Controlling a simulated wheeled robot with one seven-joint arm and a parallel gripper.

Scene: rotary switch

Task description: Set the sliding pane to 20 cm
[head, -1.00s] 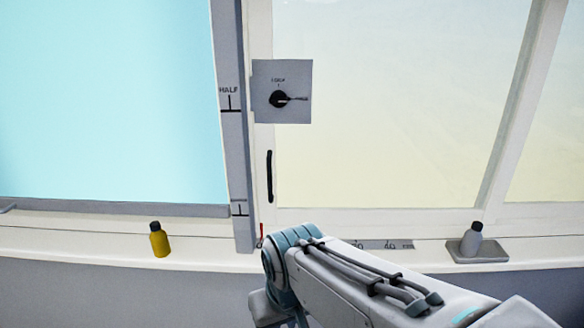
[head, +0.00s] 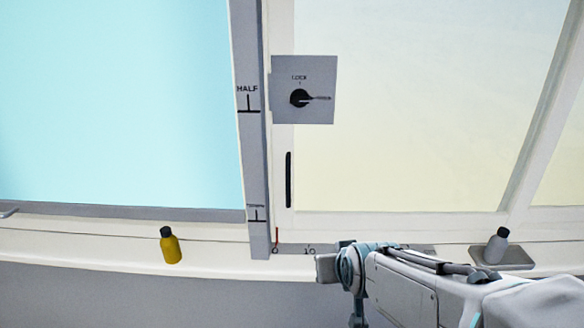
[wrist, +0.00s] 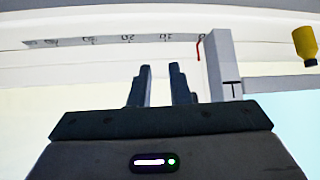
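The sliding pane (head: 420,110) is cream glass in a white frame, with a vertical black handle (head: 288,180) near its left edge. A red pointer (head: 276,236) at the pane's lower left corner stands at the 0 of the grey scale (head: 292,249); the pointer (wrist: 198,50) and scale (wrist: 75,41) also show, inverted, in the wrist view. A grey plate (head: 318,66) carries a black rotary knob (head: 299,98), its lever pointing right, away from the LOCK mark above. My gripper (wrist: 160,70) is open and empty below the scale, apart from the handle. Its fingertips are not clear in the head view.
A grey post (head: 249,150) with a HALF mark stands left of the pane. A yellow bottle (head: 171,247) stands on the sill at left, also in the wrist view (wrist: 305,45). A grey bottle (head: 496,245) stands on a grey pad (head: 517,259) at right.

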